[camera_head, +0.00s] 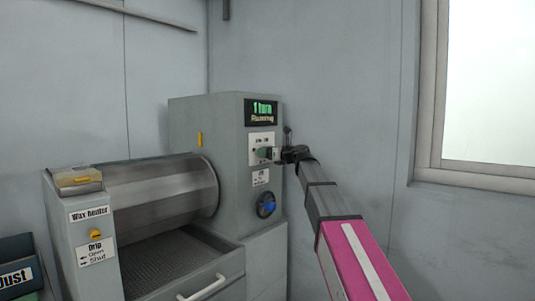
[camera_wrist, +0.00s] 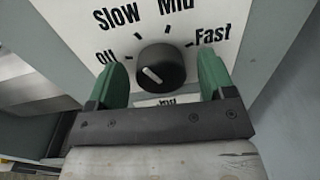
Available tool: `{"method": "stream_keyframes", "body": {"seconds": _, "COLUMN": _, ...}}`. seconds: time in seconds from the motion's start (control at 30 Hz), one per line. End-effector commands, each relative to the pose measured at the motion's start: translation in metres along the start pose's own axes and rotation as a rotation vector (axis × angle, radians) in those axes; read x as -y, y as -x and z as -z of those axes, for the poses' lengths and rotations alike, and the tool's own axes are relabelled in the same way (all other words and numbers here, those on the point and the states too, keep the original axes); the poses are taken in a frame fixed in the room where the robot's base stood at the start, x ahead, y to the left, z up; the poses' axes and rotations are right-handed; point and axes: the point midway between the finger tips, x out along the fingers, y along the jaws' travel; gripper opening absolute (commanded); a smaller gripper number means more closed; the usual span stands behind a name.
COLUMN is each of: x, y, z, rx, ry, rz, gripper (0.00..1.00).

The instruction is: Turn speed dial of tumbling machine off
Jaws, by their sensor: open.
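The tumbling machine (camera_head: 190,108) stands against the wall, with its speed dial on a white panel (camera_head: 262,140) under a lit green display (camera_head: 262,112) whose top line reads "1 turn". In the wrist view the speed dial (camera_wrist: 165,62) is a round black knob with a white mark at its lower left. "Off", "Slow", "Mid" and "Fast" are printed around it; which one the mark points to is unclear. My gripper (camera_wrist: 162,80) is open, its green fingers on either side of the knob. Contact cannot be told. In the head view my gripper (camera_head: 268,153) hides most of the dial.
A blue round knob (camera_head: 266,204) sits below the dial panel. A window (camera_head: 485,80) is at right. Bare wall lies between machine and window.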

Motion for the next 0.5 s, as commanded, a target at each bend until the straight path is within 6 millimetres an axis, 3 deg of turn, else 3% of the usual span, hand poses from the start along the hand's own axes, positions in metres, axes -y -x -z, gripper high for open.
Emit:
{"method": "stream_keyframes", "body": {"seconds": 0.4, "x": 0.0, "y": -0.0077, "z": 0.0004, "rx": 0.0, "ry": 0.001, "rz": 0.001, "gripper": 0.76}}
{"method": "stream_keyframes", "body": {"seconds": 0.5, "x": 0.0, "y": -0.0077, "z": 0.0004, "rx": 0.0, "ry": 0.001, "rz": 0.001, "gripper": 0.43}}
